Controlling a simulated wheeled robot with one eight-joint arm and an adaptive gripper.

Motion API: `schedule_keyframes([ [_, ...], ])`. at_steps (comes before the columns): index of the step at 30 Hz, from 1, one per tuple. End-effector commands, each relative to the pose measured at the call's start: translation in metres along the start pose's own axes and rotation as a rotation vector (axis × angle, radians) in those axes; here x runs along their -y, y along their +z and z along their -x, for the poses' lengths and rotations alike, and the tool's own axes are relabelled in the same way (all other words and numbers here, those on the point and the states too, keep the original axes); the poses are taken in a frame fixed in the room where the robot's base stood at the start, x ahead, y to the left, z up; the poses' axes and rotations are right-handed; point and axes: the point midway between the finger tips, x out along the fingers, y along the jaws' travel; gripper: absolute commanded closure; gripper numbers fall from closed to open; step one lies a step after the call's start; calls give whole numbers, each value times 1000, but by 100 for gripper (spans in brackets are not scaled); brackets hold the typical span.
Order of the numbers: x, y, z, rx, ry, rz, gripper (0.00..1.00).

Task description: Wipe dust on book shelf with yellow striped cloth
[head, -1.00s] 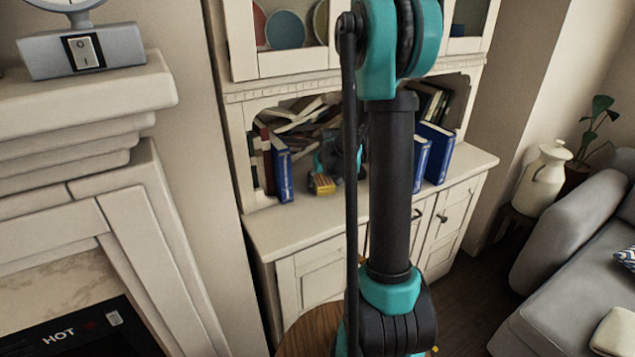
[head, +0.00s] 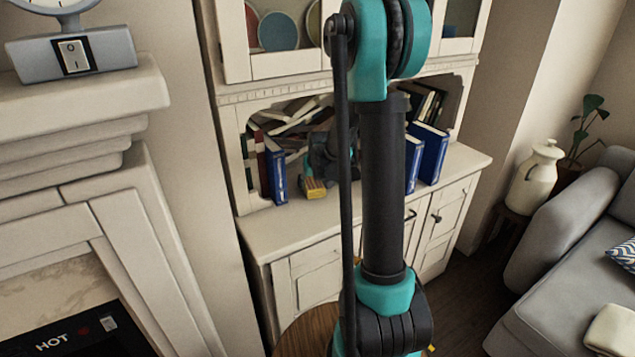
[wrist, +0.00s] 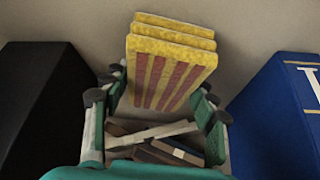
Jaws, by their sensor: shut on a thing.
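The yellow cloth with red stripes (wrist: 170,65) is a folded, layered pad in the wrist view. My gripper (wrist: 162,92) is shut on it, with a finger on each side. In the head view the cloth (head: 313,188) shows small and yellow, low over the bookshelf (head: 290,222) surface, just right of a blue book. My gripper (head: 325,165) there is partly hidden behind my arm. I cannot tell whether the cloth touches the shelf. No dust can be made out.
A blue book (head: 275,170) stands left of the cloth, and blue books (head: 430,153) stand to the right. Loose books (head: 300,120) lie in a heap behind. The cabinet's upper part (head: 270,68) overhangs the niche. A fireplace mantel (head: 80,110) is at left, a sofa (head: 580,260) at right.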

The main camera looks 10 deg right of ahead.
Motion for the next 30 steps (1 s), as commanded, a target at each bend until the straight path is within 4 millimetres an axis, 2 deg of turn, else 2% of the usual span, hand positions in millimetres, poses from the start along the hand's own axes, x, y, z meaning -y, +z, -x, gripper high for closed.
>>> schedule_keyframes([
  [8, 12, 4, 1, 5, -5, 0, 68],
  [21, 43, 11, 7, 4, -5, 0, 68],
  [30, 43, 10, 7, 3, -3, -1, 68],
])
